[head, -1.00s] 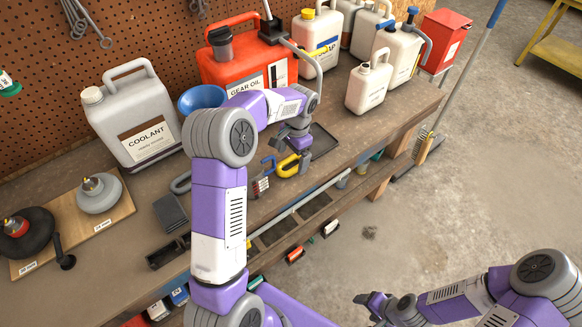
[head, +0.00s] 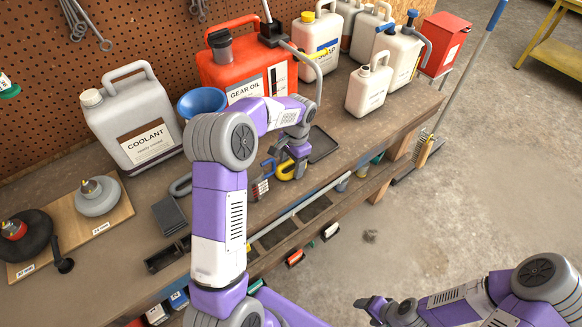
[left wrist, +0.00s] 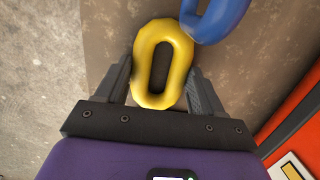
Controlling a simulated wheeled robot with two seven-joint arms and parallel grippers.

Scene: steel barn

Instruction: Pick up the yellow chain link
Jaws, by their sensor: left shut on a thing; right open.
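The yellow chain link (left wrist: 183,50) lies between the two fingers of my left gripper (left wrist: 163,82) in the left wrist view, with a finger against each side. In the head view the yellow link (head: 285,171) shows partly below my left gripper (head: 294,166), whose fingers hide some of it. My left gripper is shut on it, at or just above the bench top; I cannot tell which. My right gripper (head: 368,304) is open and empty, away from the bench over the floor.
A red gear oil can (head: 222,75), a blue funnel (head: 202,101) and a coolant jug (head: 130,120) stand behind my left arm. A dark tray (head: 323,146) lies right of the left gripper. White jugs (head: 369,88) stand further right.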

